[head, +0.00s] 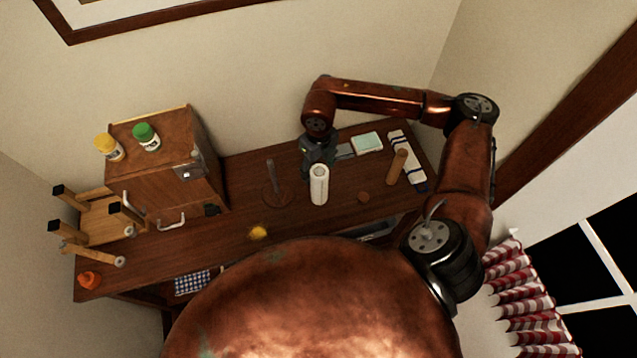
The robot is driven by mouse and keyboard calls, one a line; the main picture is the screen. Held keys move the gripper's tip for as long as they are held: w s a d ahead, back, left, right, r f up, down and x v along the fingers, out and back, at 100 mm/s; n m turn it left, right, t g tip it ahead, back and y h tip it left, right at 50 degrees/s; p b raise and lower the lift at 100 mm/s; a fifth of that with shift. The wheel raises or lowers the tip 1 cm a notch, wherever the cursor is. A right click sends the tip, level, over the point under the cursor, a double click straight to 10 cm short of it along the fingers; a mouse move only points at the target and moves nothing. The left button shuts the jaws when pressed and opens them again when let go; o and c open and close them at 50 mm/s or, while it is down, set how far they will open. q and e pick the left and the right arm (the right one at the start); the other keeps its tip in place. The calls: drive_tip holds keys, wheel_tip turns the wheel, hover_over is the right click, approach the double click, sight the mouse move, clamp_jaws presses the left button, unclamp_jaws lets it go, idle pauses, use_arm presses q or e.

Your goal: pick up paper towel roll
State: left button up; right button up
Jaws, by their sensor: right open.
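A white paper towel roll (319,186) stands upright on the brown wooden counter (240,190), near its middle. My right gripper (316,168) is just behind and above the roll, pointing down. Its fingers are small and partly hidden by the roll, and I cannot tell whether they touch it. It is open. A wooden holder with a round base and upright rod (271,183) stands to the left of the roll. My left gripper is not in view.
A wooden cabinet (170,165) with yellow-lidded and green-lidded jars on top stands at the left. An upturned stool (95,222) is beside it. A yellow object (258,232) is in front.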

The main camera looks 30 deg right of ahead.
sight(319, 175)
drive_tip(key=f, duration=0.2)
drive_tip(key=f+p, duration=0.1)
drive_tip(key=shift+w+d+f, duration=0.15)
drive_tip(key=shift+d+f, duration=0.05)
drive_tip(key=shift+f, duration=0.55)
drive_tip(key=c, duration=0.8)
drive_tip(key=shift+c, duration=1.4)
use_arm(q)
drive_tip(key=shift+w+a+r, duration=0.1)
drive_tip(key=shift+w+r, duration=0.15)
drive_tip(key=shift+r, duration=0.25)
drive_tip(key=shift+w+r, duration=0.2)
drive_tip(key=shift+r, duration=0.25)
